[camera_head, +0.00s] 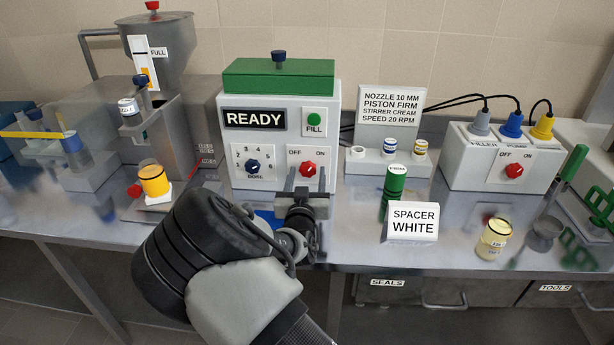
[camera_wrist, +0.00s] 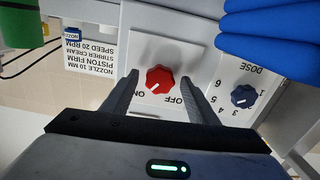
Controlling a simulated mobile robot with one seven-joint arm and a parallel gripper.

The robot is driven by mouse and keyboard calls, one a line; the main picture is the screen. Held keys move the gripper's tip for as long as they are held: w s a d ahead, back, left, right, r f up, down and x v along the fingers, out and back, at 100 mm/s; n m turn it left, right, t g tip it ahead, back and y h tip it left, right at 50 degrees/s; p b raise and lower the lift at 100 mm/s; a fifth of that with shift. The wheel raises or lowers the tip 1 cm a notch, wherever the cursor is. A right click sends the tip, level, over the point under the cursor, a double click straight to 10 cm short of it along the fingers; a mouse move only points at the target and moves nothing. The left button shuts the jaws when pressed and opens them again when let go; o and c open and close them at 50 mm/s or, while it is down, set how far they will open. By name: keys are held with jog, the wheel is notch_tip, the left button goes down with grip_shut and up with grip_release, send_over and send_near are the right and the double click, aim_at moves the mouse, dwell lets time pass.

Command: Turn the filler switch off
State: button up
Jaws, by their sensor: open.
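The filler switch is a red knob (camera_head: 308,169) on a white plate marked OFF and ON, low on the right of the white filler's front (camera_head: 268,150). The filler's sign reads READY. In the upside-down wrist view the red knob (camera_wrist: 160,79) shows between my fingers. Its pale mark appears to point lower left, towards ON. My gripper (camera_head: 307,180) is open in front of the switch, one finger on each side of the knob; the wrist view shows the open gripper (camera_wrist: 159,80) too. I cannot tell whether the fingers touch the knob.
A blue dose knob (camera_head: 253,166) sits left of the switch, near a finger in the wrist view (camera_wrist: 243,96). A white power box (camera_head: 480,170) at right has another red OFF/ON knob (camera_head: 514,170). A green cylinder (camera_head: 393,185) and SPACER WHITE sign (camera_head: 411,222) stand right of my gripper.

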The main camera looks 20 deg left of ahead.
jog(key=c, duration=1)
jog(key=shift+c, duration=0.2)
jog(key=shift+f+n, duration=0.1)
jog(key=shift+n, duration=0.3)
jog(key=shift+n+b, duration=0.7)
jog(key=shift+n, duration=0.4)
jog(key=n, duration=0.3)
jog(key=shift+n+b, duration=0.3)
jog(key=shift+b, duration=0.1)
jog(key=n, duration=0.3)
jog(key=shift+n, duration=2.1)
